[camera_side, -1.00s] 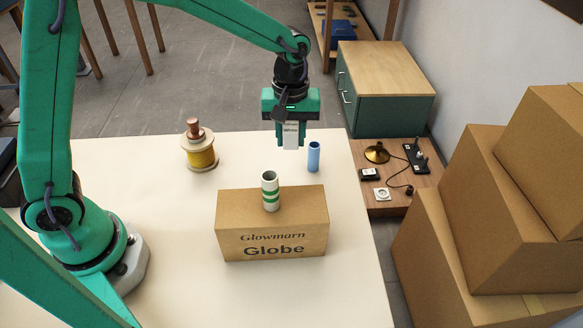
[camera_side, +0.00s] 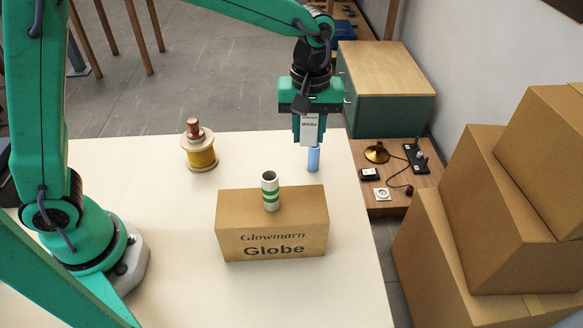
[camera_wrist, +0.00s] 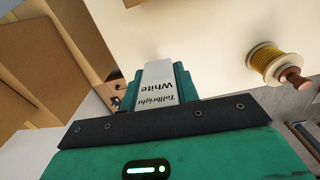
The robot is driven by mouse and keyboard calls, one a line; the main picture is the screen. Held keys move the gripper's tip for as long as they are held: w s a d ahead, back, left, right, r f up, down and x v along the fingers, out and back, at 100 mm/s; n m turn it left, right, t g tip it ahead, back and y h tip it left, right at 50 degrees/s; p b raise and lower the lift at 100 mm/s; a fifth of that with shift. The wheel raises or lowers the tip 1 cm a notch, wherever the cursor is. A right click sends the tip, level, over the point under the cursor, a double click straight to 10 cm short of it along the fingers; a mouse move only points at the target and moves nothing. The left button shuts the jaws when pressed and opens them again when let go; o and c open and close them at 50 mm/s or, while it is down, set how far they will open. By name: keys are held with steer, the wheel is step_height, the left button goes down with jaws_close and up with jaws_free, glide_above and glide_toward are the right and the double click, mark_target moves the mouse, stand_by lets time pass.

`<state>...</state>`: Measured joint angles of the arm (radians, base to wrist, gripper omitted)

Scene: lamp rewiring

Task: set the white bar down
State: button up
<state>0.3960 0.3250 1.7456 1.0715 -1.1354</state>
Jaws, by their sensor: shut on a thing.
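My gripper (camera_side: 310,140) is shut on the white bar (camera_side: 310,126), which hangs upright between the fingers. In the side view the bar's lower end overlaps the top of a blue cylinder (camera_side: 313,160) standing near the table's right edge. I cannot tell whether the bar touches the cylinder or is in front of or behind it.
A yellow wire spool (camera_side: 202,156) stands left, also in the wrist view (camera_wrist: 266,61). Bare table (camera_side: 130,180) lies left; stacked cartons (camera_side: 500,200) stand right.

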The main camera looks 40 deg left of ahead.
steer(key=s+d, duration=0.5)
steer(key=d, duration=0.7)
glide_above(350, 292)
step_height(350, 292, down, 7)
steer(key=shift+n, duration=0.3)
steer(key=shift+f, duration=4.4)
steer(key=shift+f, duration=0.1)
steer(key=o, duration=1)
steer(key=shift+o, duration=0.2)
step_height(350, 292, up, 12)
